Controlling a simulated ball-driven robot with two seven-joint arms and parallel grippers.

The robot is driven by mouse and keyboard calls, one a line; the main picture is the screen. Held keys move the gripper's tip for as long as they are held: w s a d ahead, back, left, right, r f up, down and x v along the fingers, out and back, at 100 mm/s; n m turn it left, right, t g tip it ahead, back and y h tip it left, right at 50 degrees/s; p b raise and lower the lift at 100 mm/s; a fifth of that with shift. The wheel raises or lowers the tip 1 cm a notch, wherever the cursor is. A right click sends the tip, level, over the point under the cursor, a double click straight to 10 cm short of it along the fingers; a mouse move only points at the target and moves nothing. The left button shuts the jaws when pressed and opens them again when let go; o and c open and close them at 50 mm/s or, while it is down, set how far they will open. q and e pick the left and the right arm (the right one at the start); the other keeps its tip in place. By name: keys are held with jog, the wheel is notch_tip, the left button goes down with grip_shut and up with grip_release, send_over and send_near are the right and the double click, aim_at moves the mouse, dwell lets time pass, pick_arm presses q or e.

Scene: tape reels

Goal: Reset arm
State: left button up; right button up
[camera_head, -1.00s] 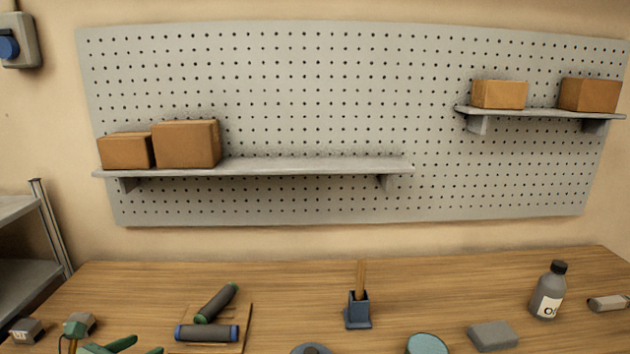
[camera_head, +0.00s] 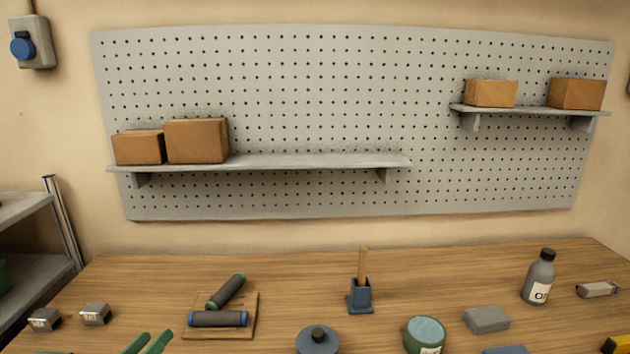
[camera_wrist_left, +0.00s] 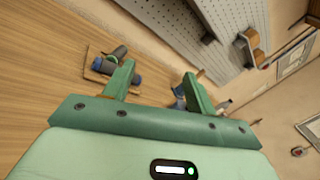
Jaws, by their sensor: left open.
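My left gripper (camera_head: 148,344) shows at the bottom edge of the head view, left of centre, as two green fingertips. In the left wrist view its two green fingers (camera_wrist_left: 158,88) stand apart with nothing between them. Two dark rolls lie on a wooden board beyond it: one with a blue end (camera_head: 218,319) and one with a green end (camera_head: 227,291). The board (camera_head: 249,322) also shows in the left wrist view (camera_wrist_left: 92,74). My right gripper is in neither view.
A pegboard (camera_head: 320,100) with shelves hangs behind.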

pick_arm(q)
jog(key=s+a+f+n+g+y, duration=0.1)
jog(key=s+a+n+y, duration=0.1)
jog(key=s+n+y, duration=0.6)
jog(key=s+a+f+n+g+y, duration=0.15)
jog(key=n+y, duration=0.35)
jog(key=n, duration=0.7)
jog(key=s+d+f+n+g+h, duration=0.25)
jog(key=s+f+n+g, duration=0.35)
jog(key=s+f+g, duration=0.45)
jog(key=s+d+f+h, duration=0.1)
jog(key=s+d+f, duration=0.2)
jog(key=f, duration=0.8)
jog(key=s+d+f+h, duration=0.2)
jog(key=s+f, duration=0.1)
jog(key=f, duration=0.8)
jog(key=s+f+n+g+h, duration=0.1)
jog(key=s+f+n+g, duration=0.2)
jog(key=s+f, duration=1.4)
jog(key=s, duration=0.2)
jog(key=shift+s+d+f+n+g+h, duration=0.3)
jog(key=shift+n+g+h, duration=0.05)
jog(key=shift+n+g, duration=0.05)
